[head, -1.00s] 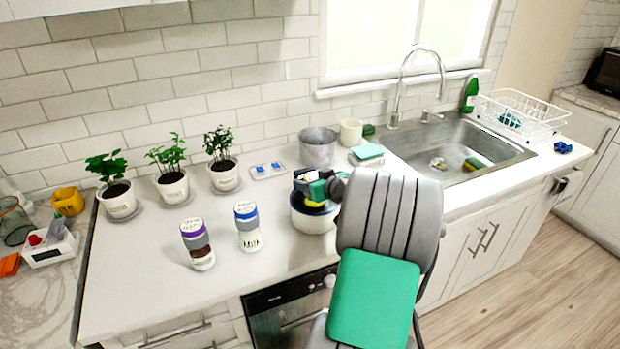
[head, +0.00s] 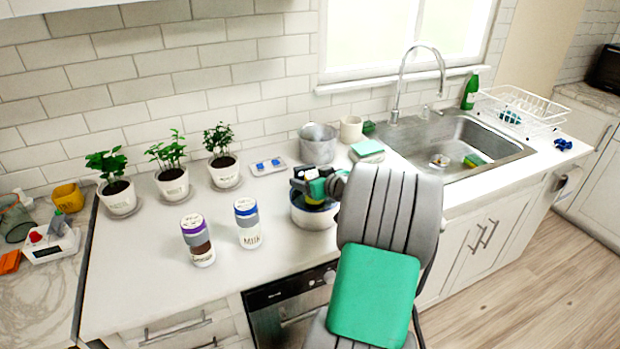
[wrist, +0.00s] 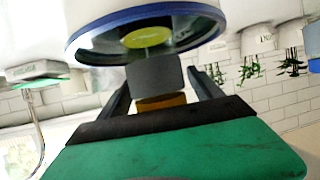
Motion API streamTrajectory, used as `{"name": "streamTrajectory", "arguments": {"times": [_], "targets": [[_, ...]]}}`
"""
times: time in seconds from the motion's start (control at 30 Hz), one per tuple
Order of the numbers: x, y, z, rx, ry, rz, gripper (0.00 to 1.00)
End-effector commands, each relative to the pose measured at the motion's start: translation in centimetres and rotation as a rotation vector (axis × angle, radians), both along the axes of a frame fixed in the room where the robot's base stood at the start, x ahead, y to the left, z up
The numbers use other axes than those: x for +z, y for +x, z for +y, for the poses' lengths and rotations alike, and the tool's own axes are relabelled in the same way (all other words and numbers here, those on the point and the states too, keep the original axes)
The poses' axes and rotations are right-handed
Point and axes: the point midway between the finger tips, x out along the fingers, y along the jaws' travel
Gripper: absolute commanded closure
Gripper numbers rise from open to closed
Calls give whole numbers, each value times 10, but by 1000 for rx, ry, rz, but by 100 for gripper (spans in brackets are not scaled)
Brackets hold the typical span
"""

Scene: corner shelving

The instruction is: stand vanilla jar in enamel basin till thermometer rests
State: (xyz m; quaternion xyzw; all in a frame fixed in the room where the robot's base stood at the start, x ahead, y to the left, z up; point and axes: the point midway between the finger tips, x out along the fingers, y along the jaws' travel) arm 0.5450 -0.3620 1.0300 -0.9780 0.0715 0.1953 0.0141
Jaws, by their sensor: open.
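The enamel basin (head: 312,217), white with a blue rim, stands on the counter near its front edge; the wrist view shows its blue rim (wrist: 85,42) at the top. My gripper (head: 308,184) is at the basin's mouth. In the wrist view a jar with a grey band (wrist: 155,75) and an amber end, seemingly the vanilla jar, is between the open fingers, with gaps beside it. Its far end and whether it touches the basin floor are hidden. A yellow-green round patch shows inside the basin; I cannot tell what it is. I cannot make out a thermometer.
A purple-lidded jar (head: 198,241) and a blue-lidded milk jar (head: 247,224) stand left of the basin. Behind are a grey metal pot (head: 318,145), a small tray (head: 268,167) and potted plants (head: 173,184). The sink (head: 455,145) is right; the counter's front left is clear.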

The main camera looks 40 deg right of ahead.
Motion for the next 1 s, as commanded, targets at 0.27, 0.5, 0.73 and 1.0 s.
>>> {"name": "streamTrajectory", "arguments": {"times": [0.27,0.5,0.73,1.0], "targets": [[24,-59,7,-6,-5,-2,25],[43,-103,14,-3,-1,-1,25],[47,-110,16,0,-1,-1,25],[47,-109,16,0,-1,-1,25]]}}
